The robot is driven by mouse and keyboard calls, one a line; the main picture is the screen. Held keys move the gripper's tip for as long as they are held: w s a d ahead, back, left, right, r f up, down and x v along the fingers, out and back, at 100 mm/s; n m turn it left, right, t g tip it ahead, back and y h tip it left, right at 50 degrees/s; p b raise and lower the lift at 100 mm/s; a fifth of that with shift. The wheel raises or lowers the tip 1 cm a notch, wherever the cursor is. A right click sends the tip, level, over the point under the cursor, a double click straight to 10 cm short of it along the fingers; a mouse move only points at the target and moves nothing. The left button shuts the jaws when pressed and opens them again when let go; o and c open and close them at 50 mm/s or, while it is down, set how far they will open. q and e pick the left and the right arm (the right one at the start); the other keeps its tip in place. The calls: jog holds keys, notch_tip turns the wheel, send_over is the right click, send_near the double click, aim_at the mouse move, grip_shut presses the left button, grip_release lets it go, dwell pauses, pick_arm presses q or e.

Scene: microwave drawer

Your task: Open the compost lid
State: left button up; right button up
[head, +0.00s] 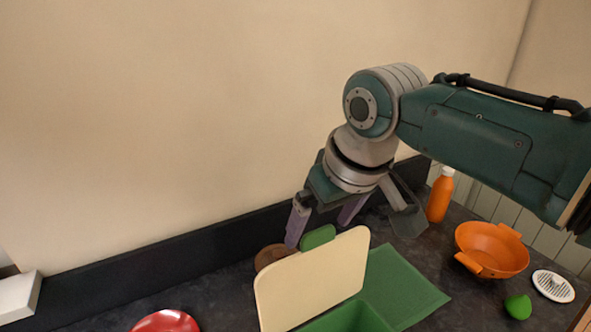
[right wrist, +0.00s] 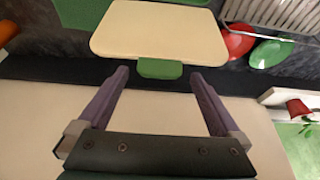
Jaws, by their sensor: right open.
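The compost bin is a green box (head: 405,288) on the dark counter, with a cream lid (head: 312,283) standing tilted up from it. A green tab (head: 317,237) sits on the lid's top edge. The lid (right wrist: 160,32) and its tab (right wrist: 160,69) also show in the right wrist view. My right gripper (head: 318,232) is open and empty, with its purple fingers pointing down at the tab, behind the lid. In the right wrist view the tab appears between the two fingertips (right wrist: 159,73); I cannot tell whether they touch it. My left gripper is not in view.
A brown round object (head: 268,257) is beside the lid, close to a finger. An orange bowl (head: 491,249), orange bottle (head: 439,197), white slotted disc (head: 553,286) and green object (head: 518,306) stand right. A red dish (head: 166,322) is front left. The wall (head: 150,130) is close behind.

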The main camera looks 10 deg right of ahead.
jog(key=v, duration=0.8)
jog(key=shift+r+b, duration=0.3)
jog(key=shift+b, duration=0.1)
jog(key=shift+s+f, duration=0.1)
jog(key=shift+s, duration=0.05)
jog(key=s+f, duration=0.7)
jog(key=s, duration=0.5)
jog(key=s+d+m+h, duration=0.1)
jog(key=s+d, duration=0.3)
jog(key=s, duration=0.3)
jog(key=s+d+m, duration=0.1)
jog(key=s+d, duration=0.2)
jog(key=s, duration=0.4)
notch_tip(320, 180, up, 11)
jog(key=p, duration=1.2)
jog(key=shift+w+r+g, duration=0.15)
jog(key=shift+w+g, duration=0.1)
jog(key=shift+g, duration=0.05)
